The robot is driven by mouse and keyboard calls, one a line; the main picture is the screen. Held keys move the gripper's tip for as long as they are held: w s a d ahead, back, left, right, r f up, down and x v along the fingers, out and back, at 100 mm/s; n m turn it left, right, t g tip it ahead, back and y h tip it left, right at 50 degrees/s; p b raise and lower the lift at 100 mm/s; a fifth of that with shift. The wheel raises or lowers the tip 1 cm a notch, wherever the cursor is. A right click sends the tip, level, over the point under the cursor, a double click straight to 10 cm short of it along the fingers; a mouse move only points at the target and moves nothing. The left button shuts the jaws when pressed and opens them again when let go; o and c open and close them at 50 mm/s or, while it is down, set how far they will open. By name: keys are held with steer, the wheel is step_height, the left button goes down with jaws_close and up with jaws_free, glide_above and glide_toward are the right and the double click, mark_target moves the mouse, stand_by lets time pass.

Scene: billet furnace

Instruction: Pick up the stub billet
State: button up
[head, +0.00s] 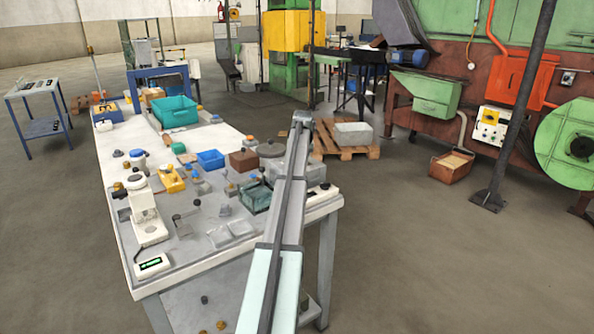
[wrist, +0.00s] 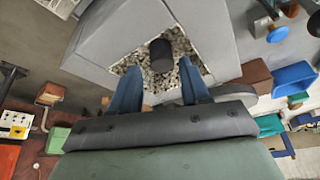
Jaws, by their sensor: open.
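The stub billet, a short dark cylinder (wrist: 161,54), stands in pale gravel inside a grey box (wrist: 110,38) in the wrist view. My gripper (wrist: 160,66) is open, with its two blue fingers spread towards the billet. The billet shows in the gap just beyond the fingertips, and nothing is held. I cannot tell the exact distance between them. In the head view my arm crosses in front of the grey box (head: 308,172) at the bench's right end. The billet and my fingers cannot be made out there.
A brown box (head: 243,161), a blue bin (head: 210,159) and a green-tinted clear tray (head: 255,198) stand near the grey box on the crowded white bench (head: 115,180). A pallet with a grey crate (head: 352,134) is on the floor behind.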

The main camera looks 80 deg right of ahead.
steer(key=shift+x, duration=1.9)
steer(key=shift+w, duration=0.1)
jaws_close()
